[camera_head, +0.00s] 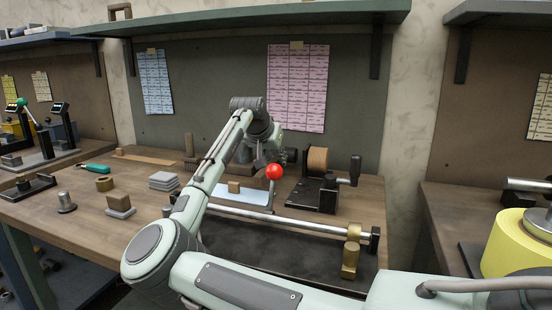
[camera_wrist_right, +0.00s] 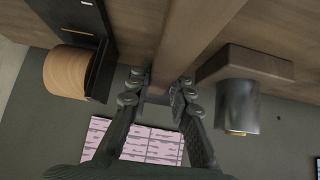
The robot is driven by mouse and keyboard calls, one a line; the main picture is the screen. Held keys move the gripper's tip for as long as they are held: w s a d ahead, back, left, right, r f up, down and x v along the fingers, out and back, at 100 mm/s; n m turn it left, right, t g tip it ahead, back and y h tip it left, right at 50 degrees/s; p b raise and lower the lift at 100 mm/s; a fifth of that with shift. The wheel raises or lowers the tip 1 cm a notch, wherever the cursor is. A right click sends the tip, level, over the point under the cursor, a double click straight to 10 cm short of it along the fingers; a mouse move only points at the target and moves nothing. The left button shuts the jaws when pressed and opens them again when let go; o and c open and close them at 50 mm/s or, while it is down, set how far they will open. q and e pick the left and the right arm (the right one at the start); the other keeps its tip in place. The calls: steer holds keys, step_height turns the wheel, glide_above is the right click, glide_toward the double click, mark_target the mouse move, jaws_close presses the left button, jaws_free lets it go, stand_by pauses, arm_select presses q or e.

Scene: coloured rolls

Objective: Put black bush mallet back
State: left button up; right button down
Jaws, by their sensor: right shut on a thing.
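My right gripper (camera_head: 268,156) is over the back part of the wooden bench, partly hidden by its own wrist in the head view. In the right wrist view its fingers (camera_wrist_right: 163,88) are shut on a brown wooden bar (camera_wrist_right: 198,32), seemingly a handle, which runs up out of the picture. No mallet head shows clearly on this bar. Beside it in the wrist view, a dark cylinder (camera_wrist_right: 238,106) stands against a wooden block (camera_wrist_right: 245,63); I cannot tell whether they belong to a mallet. My left gripper is in neither view.
A winder with an orange-brown roll (camera_head: 317,159) stands right of the gripper. A red ball (camera_head: 274,171) shows close below the gripper. A metal rod (camera_head: 290,223) crosses the front of the bench (camera_head: 75,215). Small blocks and a green-handled tool (camera_head: 92,168) lie left.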

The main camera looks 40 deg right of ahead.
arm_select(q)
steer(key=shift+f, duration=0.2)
arm_select(e)
steer(key=shift+f, duration=1)
stand_by(0.4)
steer(key=shift+r, duration=0.1)
steer(key=shift+r+g+h+p, duration=0.3)
steer(key=shift+g+p, duration=0.1)
steer(key=shift+p, duration=0.75)
steer(key=shift+n, duration=0.3)
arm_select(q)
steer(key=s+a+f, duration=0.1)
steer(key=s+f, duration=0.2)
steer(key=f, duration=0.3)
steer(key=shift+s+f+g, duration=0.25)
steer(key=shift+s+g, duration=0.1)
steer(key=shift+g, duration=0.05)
arm_select(e)
steer(key=shift+a+r+g, duration=0.1)
steer(key=shift+r+g, duration=0.05)
steer(key=shift+g, duration=0.15)
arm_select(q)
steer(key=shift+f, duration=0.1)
arm_select(e)
steer(key=shift+w+f, duration=0.1)
steer(key=shift+f, duration=0.5)
